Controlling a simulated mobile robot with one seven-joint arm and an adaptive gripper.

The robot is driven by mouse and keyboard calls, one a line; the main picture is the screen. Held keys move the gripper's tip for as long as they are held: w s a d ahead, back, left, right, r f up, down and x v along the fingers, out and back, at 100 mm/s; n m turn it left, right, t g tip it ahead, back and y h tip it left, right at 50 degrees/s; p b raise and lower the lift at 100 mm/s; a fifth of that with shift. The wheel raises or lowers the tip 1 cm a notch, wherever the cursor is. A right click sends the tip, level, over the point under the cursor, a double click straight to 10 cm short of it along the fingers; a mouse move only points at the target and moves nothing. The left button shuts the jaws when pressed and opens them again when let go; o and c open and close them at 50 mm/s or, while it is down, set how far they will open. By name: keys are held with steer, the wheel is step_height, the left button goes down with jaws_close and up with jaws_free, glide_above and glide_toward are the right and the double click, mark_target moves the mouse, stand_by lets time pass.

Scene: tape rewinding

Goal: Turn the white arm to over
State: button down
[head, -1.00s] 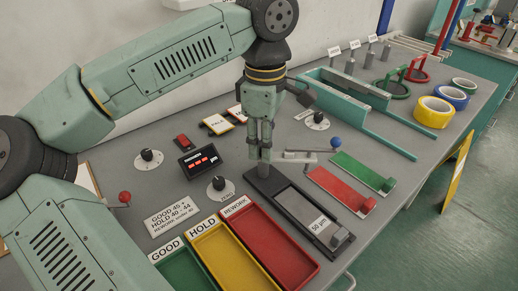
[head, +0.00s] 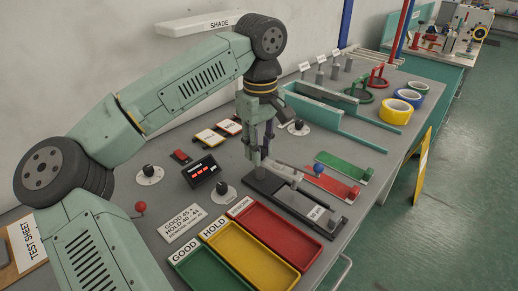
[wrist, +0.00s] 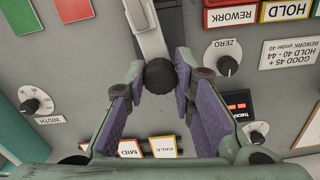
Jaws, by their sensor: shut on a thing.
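The white arm (head: 284,172) is a pale bar on a dark grey base (head: 262,186) with a "50 µm" label (head: 316,212). It points down and right in the head view, roughly along the base. In the wrist view the white arm (wrist: 147,35) runs up from a round black knob (wrist: 160,76). My gripper (head: 259,163) is at the arm's rear end, with its fingers (wrist: 160,70) on both sides of the knob and shut on it. The fingers hide part of the arm's pivot end.
Green, yellow and red trays (head: 262,207) lie in front of the base.

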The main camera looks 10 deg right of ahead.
steer(key=shift+r+m, duration=0.1)
steer(key=shift+m, duration=0.7)
steer(key=c, duration=1.3)
jaws_free()
steer(key=shift+c, duration=0.2)
step_height(320, 180, up, 12)
